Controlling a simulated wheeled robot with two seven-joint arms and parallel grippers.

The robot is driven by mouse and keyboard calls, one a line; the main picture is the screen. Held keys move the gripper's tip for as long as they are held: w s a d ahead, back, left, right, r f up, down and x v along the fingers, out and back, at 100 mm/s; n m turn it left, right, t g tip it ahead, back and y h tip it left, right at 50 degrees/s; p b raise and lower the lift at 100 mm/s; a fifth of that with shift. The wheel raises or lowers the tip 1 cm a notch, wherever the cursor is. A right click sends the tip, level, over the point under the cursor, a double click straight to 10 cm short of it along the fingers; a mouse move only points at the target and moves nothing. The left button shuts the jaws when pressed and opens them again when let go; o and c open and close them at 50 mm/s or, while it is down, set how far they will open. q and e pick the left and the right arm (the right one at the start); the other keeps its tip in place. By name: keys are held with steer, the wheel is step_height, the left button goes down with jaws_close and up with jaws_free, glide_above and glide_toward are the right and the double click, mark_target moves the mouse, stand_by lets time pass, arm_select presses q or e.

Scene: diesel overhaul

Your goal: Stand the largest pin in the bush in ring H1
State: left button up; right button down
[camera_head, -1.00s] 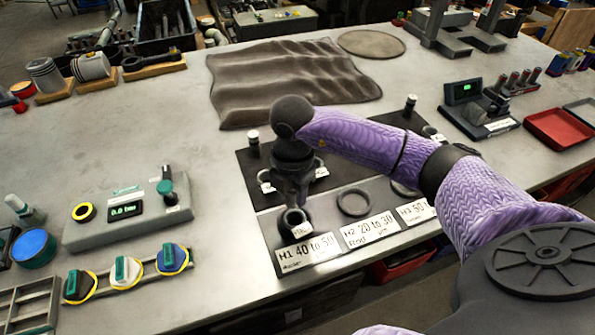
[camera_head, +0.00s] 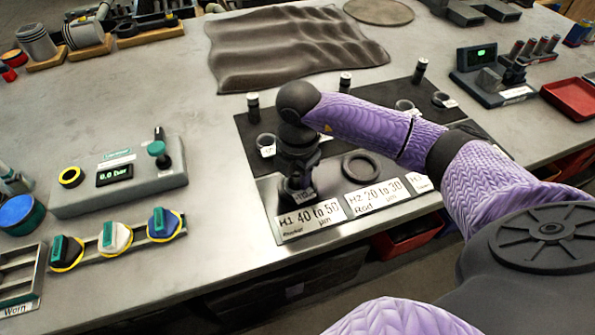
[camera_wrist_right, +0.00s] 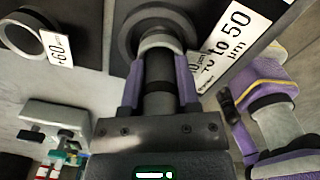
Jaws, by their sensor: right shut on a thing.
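My right gripper (camera_wrist_right: 160,88) is shut on a dark pin (camera_wrist_right: 158,70) with paler bands. In the head view the gripper (camera_head: 297,188) points down over ring H1, and its fingers and the pin are mostly hidden. In the right wrist view the dark ring H1 (camera_wrist_right: 127,38) surrounds a pale bush (camera_wrist_right: 158,41). The pin's far end lines up with the bush and meets it in the picture; I cannot tell how deep it sits. The H1 label (camera_head: 308,220) reads 40 to 50 µm. My left gripper is not in view.
Ring H2 (camera_head: 361,167) lies empty beside H1. Other pins (camera_head: 253,107) (camera_head: 345,82) (camera_head: 420,71) stand along the back of the dark mat. Tagged bushes (camera_head: 266,142) (camera_head: 442,99) lie on it. A pressure box (camera_head: 117,178) stands left, with bare table between.

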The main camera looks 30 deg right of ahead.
steer(key=shift+s+a+f, duration=0.15)
steer(key=shift+s+f, duration=0.2)
steer(key=shift+f, duration=0.45)
steer(key=shift+s+f, duration=0.15)
steer(key=shift+f, duration=0.05)
steer(key=shift+c, duration=1.8)
jaws_free()
steer(key=shift+o, duration=0.6)
steer(key=shift+r, duration=0.25)
steer(key=r, duration=0.2)
steer(key=w+r+p, duration=0.1)
steer(key=r, duration=0.1)
steer(key=shift+w, duration=0.15)
steer(key=r, duration=0.2)
steer(key=r+p, duration=0.1)
steer(key=r, duration=0.1)
steer(key=r+p, duration=0.1)
steer(key=r, duration=0.1)
steer(key=shift+s+r, duration=0.1)
steer(key=shift+s, duration=0.25)
steer(key=shift+r, duration=0.55)
